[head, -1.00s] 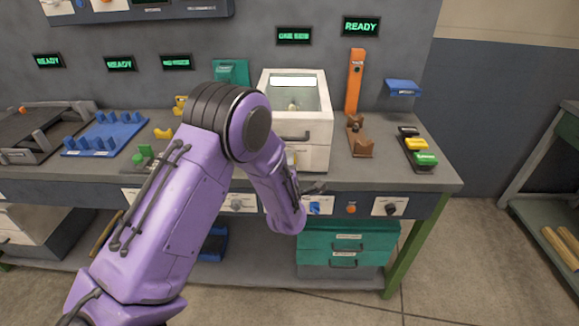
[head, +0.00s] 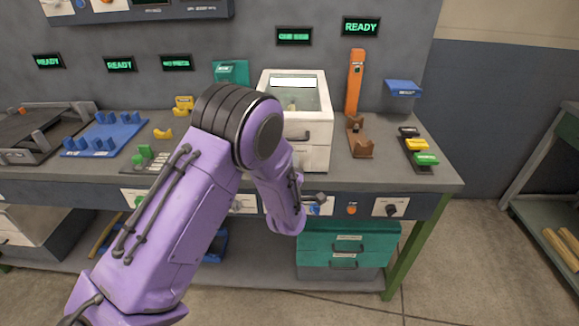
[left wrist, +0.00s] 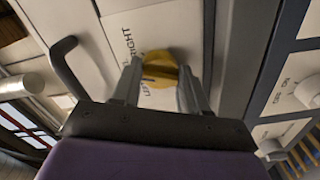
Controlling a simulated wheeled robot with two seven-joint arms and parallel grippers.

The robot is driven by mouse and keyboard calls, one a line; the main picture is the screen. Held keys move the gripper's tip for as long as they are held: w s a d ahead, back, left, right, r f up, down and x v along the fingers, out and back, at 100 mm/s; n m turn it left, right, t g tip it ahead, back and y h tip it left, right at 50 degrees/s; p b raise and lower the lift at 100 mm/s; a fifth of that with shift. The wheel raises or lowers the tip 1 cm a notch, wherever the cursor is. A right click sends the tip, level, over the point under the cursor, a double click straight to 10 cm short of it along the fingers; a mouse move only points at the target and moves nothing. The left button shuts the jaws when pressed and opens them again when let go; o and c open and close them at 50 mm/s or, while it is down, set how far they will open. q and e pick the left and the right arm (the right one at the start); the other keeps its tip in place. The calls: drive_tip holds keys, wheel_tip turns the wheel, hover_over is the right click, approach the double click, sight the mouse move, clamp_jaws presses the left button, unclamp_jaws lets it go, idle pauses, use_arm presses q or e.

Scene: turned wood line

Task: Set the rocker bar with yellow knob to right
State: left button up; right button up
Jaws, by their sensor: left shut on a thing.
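In the left wrist view the round yellow knob (left wrist: 160,60) sits on a white panel marked LEFT and RIGHT. My left gripper (left wrist: 160,82) is shut on it, with one finger on each side. The fingers hide part of the knob, and I cannot tell the exact angle of its bar. In the head view my purple left arm covers the knob and the fingertips, in front of the white box (head: 317,150) on the bench. My right gripper is in neither view.
A dark hooked handle (left wrist: 65,62) stands out close to the gripper. A brown wooden stand (head: 362,150) and a row of coloured switches (head: 416,144) lie right of the white box. More panel knobs (head: 391,208) line the bench front.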

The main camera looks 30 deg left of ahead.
use_arm(q)
drive_tip(key=shift+f+m, duration=0.15)
drive_tip(key=shift+m, duration=2.25)
drive_tip(key=shift+s+m, duration=0.1)
drive_tip(key=shift+m, duration=0.4)
drive_tip(key=o, duration=1.1)
drive_tip(key=shift+c, duration=0.2)
drive_tip(key=b+v, duration=0.2)
drive_tip(key=v, duration=0.8)
drive_tip(key=shift+s+d, duration=0.15)
drive_tip(key=shift+d, duration=0.05)
